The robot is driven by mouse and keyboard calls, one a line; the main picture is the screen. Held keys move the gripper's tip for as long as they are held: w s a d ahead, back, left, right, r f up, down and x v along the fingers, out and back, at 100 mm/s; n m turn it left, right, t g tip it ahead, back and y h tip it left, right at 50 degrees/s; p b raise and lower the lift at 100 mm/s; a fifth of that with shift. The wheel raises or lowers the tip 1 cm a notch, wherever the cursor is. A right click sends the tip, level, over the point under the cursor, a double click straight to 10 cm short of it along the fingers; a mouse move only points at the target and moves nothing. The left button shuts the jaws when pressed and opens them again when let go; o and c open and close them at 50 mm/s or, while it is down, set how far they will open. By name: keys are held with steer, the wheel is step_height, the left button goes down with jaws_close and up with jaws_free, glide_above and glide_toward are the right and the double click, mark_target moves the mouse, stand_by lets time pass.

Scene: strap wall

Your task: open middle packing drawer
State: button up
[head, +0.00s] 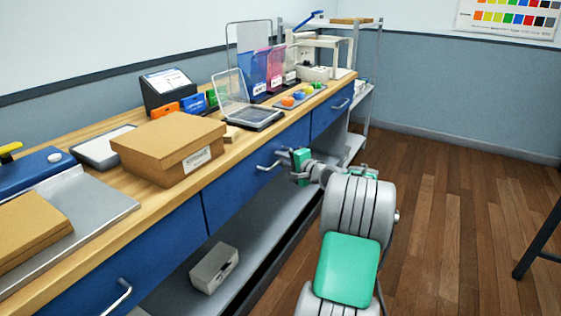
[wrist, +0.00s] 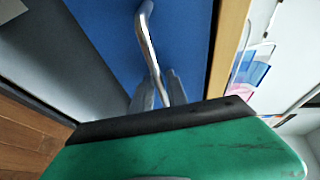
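The middle packing drawer (head: 250,179) has a blue front under the wooden bench top and looks closed. Its silver bar handle (head: 267,167) is just left of my gripper (head: 283,157) in the head view. In the wrist view, the handle (wrist: 150,45) runs down the blue drawer front (wrist: 113,35) and passes between the two grey fingers of my gripper (wrist: 159,90). The fingers are close together on either side of the bar and look shut on it. The green hand body hides the finger bases and the handle's lower end.
Blue drawers on the left (head: 137,262) and right (head: 330,107) flank it. A grey lower shelf (head: 262,235) holds a small grey box (head: 214,268). A cardboard box (head: 168,150) stands on the bench above.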

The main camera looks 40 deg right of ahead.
jaws_close()
steer(key=shift+a+f, duration=0.1)
steer(key=shift+f, duration=0.05)
stand_by(1.0)
